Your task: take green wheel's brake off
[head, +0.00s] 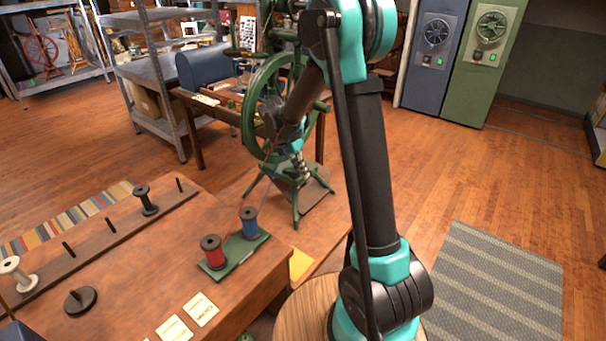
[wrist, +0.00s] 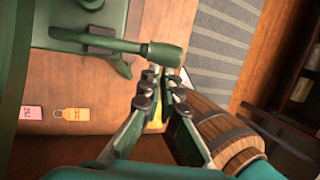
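The green spinning wheel (head: 248,118) stands on a low wooden table, its lower parts partly hidden by my arm. My gripper (head: 302,172) points down beside its base, right of the wheel rim. In the wrist view, a green bar ends in a rounded knob (wrist: 165,54) just beyond the fingertips. I cannot tell for sure that this is the brake. My gripper (wrist: 162,76) shows a narrow gap between its two fingers, with nothing visible held in it. I cannot tell whether the fingertips touch the knob.
A wooden worktable (head: 130,250) at left carries a green spool stand (head: 236,254) with red and blue spools. A wooden barrel (wrist: 225,130) is close to the right finger. Pink (wrist: 31,112) and orange (wrist: 71,114) tags lie left. Open floor lies at right.

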